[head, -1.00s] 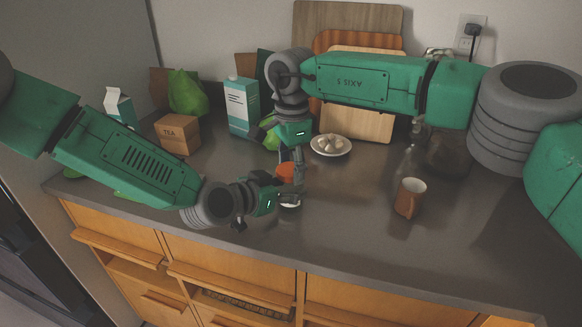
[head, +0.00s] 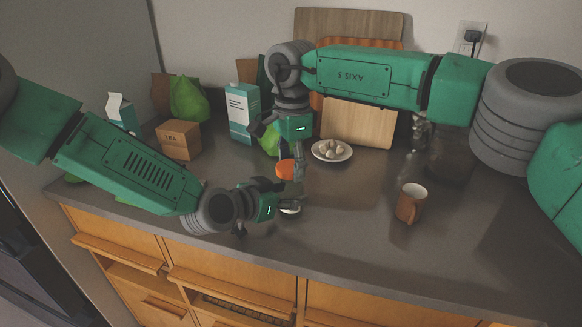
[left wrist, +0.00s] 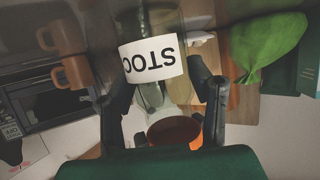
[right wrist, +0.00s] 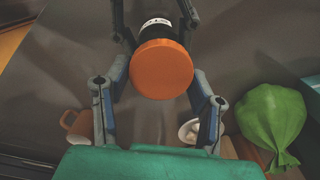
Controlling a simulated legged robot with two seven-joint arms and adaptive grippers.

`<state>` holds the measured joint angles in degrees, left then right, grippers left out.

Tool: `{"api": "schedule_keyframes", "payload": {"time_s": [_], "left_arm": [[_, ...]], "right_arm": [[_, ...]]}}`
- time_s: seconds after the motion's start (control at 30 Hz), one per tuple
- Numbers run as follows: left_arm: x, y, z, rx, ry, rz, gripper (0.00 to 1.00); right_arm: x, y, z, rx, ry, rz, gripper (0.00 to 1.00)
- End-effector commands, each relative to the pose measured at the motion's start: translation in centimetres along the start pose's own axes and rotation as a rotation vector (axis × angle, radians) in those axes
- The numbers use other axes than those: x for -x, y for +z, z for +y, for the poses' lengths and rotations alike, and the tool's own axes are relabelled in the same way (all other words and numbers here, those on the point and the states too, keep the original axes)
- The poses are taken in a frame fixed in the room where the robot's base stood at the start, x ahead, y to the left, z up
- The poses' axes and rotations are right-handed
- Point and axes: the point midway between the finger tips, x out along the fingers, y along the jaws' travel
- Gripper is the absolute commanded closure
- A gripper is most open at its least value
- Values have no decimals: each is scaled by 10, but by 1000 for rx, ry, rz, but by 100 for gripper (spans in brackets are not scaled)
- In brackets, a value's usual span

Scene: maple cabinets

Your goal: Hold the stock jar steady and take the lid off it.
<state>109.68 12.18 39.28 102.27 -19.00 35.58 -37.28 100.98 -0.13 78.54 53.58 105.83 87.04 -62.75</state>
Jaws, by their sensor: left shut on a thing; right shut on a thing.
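The stock jar is clear glass with a white label (left wrist: 153,60); the letters STOC show upside down in the left wrist view. My left gripper (head: 287,205) is shut around the jar (head: 290,209), which is small and mostly hidden in the head view. The round orange lid (head: 286,169) is between the fingers of my right gripper (head: 289,164), above the jar. The lid fills the middle of the right wrist view (right wrist: 161,69), hiding much of the jar. In the left wrist view, the lid's dark underside (left wrist: 175,132) shows beyond the jar's mouth.
A plate (head: 319,157) with white bulbs lies behind my right gripper. A brown mug (head: 411,203) stands to the right. A tea box (head: 180,140), a teal carton (head: 242,113) and a green bag (head: 189,98) stand behind left.

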Motion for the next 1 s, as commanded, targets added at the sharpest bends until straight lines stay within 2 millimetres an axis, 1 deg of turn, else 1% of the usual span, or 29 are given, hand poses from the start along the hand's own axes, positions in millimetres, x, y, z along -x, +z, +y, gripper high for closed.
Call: {"api": "schedule_keyframes", "payload": {"time_s": [0.03,0.3,0.43,0.6,0.7,0.87,0.9,0.93,1.0], "left_arm": [[0,2,0,2,0,-4,100],[0,2,-1,2,-2,-4,100],[0,2,-2,2,-2,-4,100],[0,2,-2,2,-3,-4,100],[0,2,-2,2,-3,-3,100],[0,2,-2,2,-3,-3,100],[0,2,-2,2,-3,-3,39],[0,2,-2,2,-3,-3,29],[0,2,-2,2,-3,-2,29]], "right_arm": [[0,0,0,0,0,0,85],[2,0,0,0,0,0,85],[13,0,-1,-1,-2,0,85],[35,0,-1,0,-1,0,85],[39,0,-1,0,2,0,85],[39,0,-1,0,2,0,85],[39,0,-1,0,2,0,85],[39,0,-1,0,2,0,85],[39,0,-1,0,2,0,85]]}}
